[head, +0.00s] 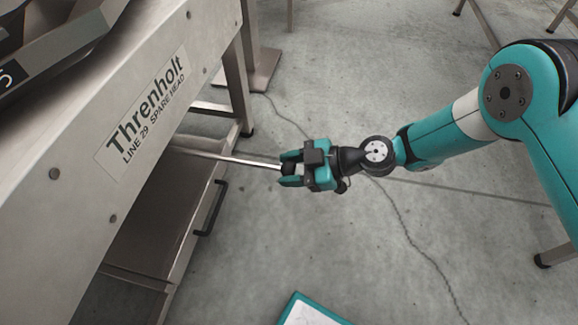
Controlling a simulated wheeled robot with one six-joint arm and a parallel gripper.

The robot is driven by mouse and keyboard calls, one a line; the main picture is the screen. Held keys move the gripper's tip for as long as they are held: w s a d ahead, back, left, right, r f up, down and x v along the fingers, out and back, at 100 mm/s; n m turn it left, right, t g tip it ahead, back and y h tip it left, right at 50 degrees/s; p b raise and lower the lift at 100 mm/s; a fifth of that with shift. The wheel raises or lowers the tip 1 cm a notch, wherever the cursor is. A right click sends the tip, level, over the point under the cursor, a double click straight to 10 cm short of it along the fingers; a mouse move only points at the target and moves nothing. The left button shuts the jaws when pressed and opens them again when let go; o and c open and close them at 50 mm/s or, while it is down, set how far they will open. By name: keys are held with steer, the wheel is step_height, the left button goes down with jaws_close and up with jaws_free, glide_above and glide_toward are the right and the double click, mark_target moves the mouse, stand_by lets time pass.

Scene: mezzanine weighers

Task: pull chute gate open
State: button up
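A bright, slim metal bar (240,160) juts out to the right from under the sloping steel body of the machine (60,225). I take it to be the pull of the chute gate; the gate itself is hidden under the machine. My gripper (284,170) points left, with its fingertips at the outer end of the bar. The two fingers look spread apart, one above and one below the bar's end in the picture. I see no clear contact between them and the bar.
A black handle (209,208) sits on a lower steel panel (165,205), left of and below my gripper. A machine leg (238,85) stands behind the bar. Cables (403,226) run over the concrete floor. A teal-edged white board (308,314) is at the bottom.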

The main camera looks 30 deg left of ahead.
steer(key=o, duration=0.3)
steer(key=shift+w+d, duration=0.15)
steer(key=shift+d, duration=0.1)
steer(key=shift+o, duration=0.4)
steer(key=shift+a, duration=0.1)
steer(key=shift+a, duration=0.1)
steer(key=p+v, duration=0.4)
steer(key=v, duration=1.3)
steer(key=shift+d, duration=0.25)
steer(key=shift+r, duration=0.15)
